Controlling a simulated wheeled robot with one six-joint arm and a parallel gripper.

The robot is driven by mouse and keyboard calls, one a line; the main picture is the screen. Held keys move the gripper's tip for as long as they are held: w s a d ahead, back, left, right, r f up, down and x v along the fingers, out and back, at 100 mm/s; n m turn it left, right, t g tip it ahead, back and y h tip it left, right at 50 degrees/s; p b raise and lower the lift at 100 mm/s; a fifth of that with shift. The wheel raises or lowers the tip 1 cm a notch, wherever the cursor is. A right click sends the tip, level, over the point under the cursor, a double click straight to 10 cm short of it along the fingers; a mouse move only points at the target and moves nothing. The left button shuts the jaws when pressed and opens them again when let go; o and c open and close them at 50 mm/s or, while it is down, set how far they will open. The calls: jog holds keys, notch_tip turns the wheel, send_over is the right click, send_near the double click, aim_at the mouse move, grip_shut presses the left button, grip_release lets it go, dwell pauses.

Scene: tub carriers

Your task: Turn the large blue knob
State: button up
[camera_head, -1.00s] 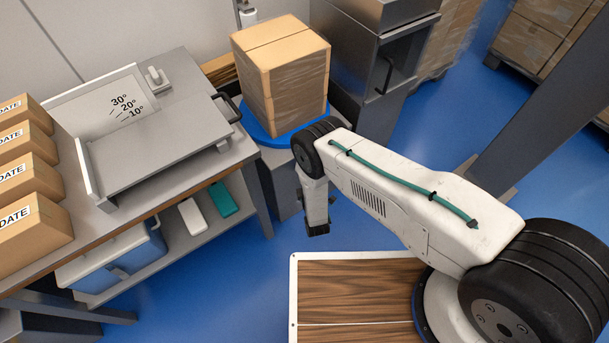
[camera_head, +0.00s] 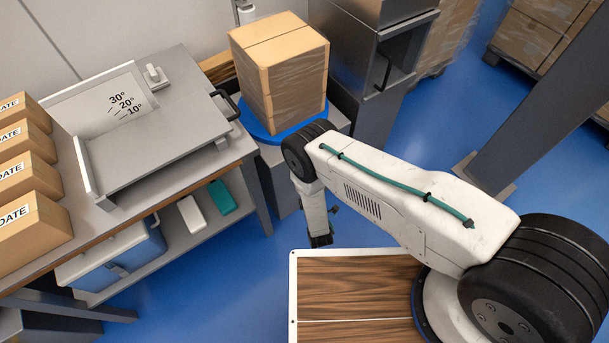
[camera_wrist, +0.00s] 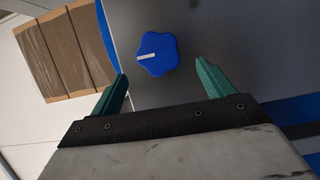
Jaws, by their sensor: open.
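The large blue knob (camera_wrist: 157,54) shows in the wrist view, a lobed disc with a white pointer mark aimed left. It sits on a dark grey panel (camera_wrist: 192,22). My gripper (camera_wrist: 162,82) is open, its two green fingers spread wide below the knob and to either side of it. Nothing is between the fingers, and they appear apart from the knob. In the head view my gripper (camera_head: 320,240) hangs at the end of my arm beside the turntable stand; the knob is hidden there.
A stack of wrapped cartons (camera_head: 280,75) stands on a blue turntable (camera_head: 262,134). A grey workbench (camera_head: 170,85) with a tilting plate and labelled boxes (camera_head: 28,225) is on the left. A grey metal cabinet (camera_head: 355,60) stands behind. Blue floor (camera_head: 225,290) is free in front of the bench.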

jog(key=v, duration=0.2)
jog(key=shift+s+d, duration=0.1)
jog(key=shift+s, duration=0.2)
dwell(0.9)
